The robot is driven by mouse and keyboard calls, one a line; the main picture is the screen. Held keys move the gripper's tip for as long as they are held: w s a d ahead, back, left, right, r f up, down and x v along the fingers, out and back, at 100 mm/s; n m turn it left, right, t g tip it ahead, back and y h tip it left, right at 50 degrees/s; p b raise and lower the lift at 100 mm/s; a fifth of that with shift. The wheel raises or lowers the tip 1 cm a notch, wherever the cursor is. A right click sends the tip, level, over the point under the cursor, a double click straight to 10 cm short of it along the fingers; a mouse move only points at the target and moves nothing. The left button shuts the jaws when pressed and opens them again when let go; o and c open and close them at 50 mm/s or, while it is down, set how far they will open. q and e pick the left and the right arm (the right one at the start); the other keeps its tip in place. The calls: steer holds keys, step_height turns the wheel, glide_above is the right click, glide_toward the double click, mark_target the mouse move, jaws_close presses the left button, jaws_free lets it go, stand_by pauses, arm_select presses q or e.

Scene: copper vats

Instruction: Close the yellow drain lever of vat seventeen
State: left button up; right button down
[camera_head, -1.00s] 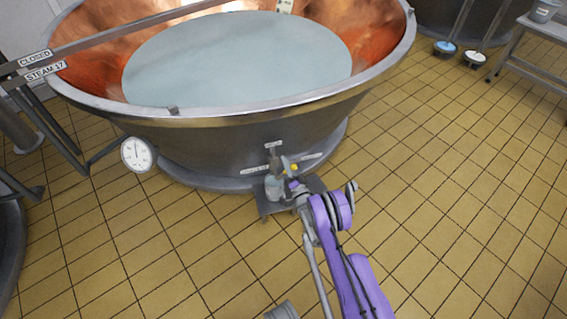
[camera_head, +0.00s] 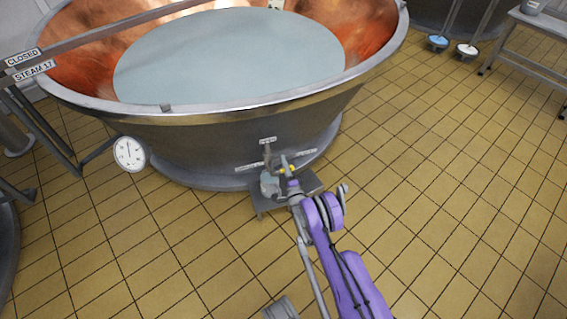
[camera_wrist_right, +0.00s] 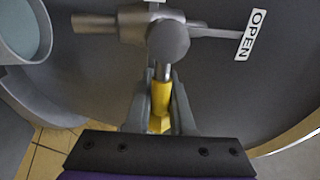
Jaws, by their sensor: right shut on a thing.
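Vat seventeen is a wide steel vat (camera_head: 215,140) with a copper inside and pale liquid, filling the upper left of the head view. Its drain valve (camera_head: 268,157) sits low on the front wall. The yellow drain lever (camera_head: 291,168) shows as a small spot at my right gripper (camera_head: 291,180). In the right wrist view the lever (camera_wrist_right: 160,100) runs from the round valve body (camera_wrist_right: 168,42) down between the fingers of my right gripper (camera_wrist_right: 160,110), which is shut on it. An OPEN label (camera_wrist_right: 250,35) is right of the valve. My left gripper is not in view.
A small container (camera_head: 269,186) stands on a low grey stand (camera_head: 258,203) under the valve; its rim (camera_wrist_right: 45,50) shows at the wrist view's left. Tiled floor (camera_head: 440,190) is free on the right.

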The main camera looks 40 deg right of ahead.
steer(key=shift+s+d, duration=0.15)
steer(key=shift+d, duration=0.2)
steer(key=c, duration=0.8)
jaws_free()
steer(key=shift+s, duration=0.1)
steer(key=shift+a, duration=0.15)
steer(key=shift+a, duration=0.1)
